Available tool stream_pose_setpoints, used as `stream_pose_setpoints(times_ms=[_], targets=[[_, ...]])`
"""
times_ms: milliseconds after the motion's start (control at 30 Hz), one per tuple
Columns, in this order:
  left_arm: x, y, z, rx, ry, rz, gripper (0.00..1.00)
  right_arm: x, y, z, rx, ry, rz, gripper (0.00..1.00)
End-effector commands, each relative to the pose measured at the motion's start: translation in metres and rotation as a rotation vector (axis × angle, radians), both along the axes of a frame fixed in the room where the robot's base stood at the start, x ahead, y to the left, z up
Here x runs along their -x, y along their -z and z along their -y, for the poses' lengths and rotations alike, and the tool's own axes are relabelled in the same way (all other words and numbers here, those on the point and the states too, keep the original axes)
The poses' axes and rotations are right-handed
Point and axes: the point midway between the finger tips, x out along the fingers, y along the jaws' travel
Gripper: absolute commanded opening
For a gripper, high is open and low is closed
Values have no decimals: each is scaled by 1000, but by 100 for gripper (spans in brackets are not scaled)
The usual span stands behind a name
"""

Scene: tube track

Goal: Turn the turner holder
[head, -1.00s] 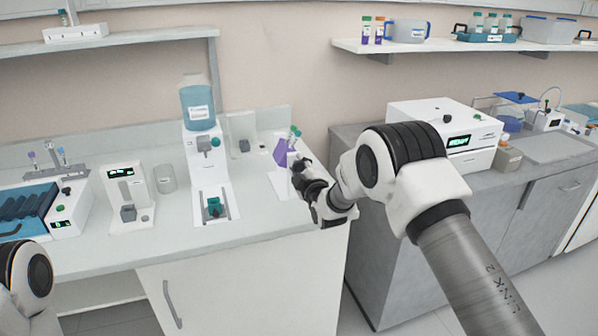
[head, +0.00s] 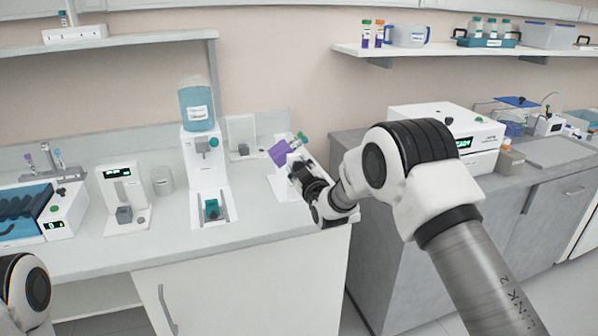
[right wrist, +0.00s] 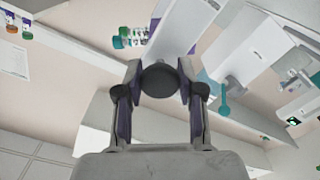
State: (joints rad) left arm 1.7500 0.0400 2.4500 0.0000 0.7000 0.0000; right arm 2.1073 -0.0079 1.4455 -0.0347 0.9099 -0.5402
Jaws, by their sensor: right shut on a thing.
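The turner holder (head: 280,152) is a purple block on a white stand at the right end of the left bench. It is tilted, and green-capped tubes (head: 301,137) lean out of it up and to the right. My right gripper (head: 298,172) is at the front of the stand and covers part of it. In the right wrist view its fingers (right wrist: 160,85) are closed on the two sides of a round black knob (right wrist: 159,79). My left gripper is out of the picture.
A white dispenser with a blue water bottle (head: 198,107) stands left of the turner. A small white device (head: 125,195) and a blue-lidded machine (head: 30,215) stand farther left. The bench front between them is clear. A grey counter (head: 540,160) lies to the right.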

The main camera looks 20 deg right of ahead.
Motion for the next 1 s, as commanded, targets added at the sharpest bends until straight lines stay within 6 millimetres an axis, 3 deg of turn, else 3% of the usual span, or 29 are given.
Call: stream_pose_setpoints(times_ms=[1000], targets=[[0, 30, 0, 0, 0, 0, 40, 0, 3, 0, -507, 1, -20, 3]])
